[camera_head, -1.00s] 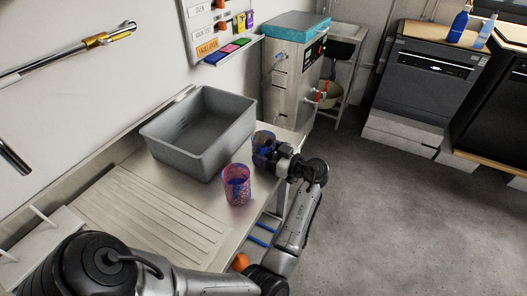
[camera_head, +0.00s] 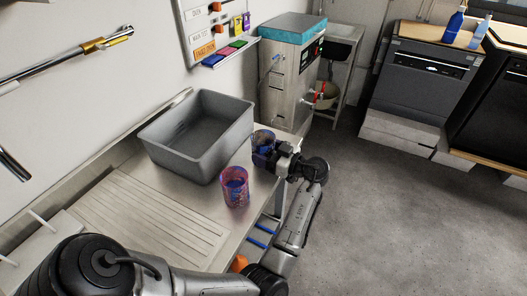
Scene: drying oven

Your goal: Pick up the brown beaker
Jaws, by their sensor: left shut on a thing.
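My left gripper (camera_head: 271,157) is shut on a dark beaker (camera_head: 263,137) near the right edge of the metal counter, beside the grey basin. The beaker looks brownish with blue in it and stands upright; the gripper hides part of it. I cannot tell whether its base touches the counter. A second beaker (camera_head: 235,188), pink-purple with blue inside, stands upright on the counter nearer to me, apart from the gripper. My right gripper is not in view.
The grey basin (camera_head: 165,151) stands on the counter (camera_head: 135,203) left of the gripper. A metal cabinet with a teal top (camera_head: 290,27) stands behind. The floor to the right is clear. A dark appliance (camera_head: 424,80) stands at the back right.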

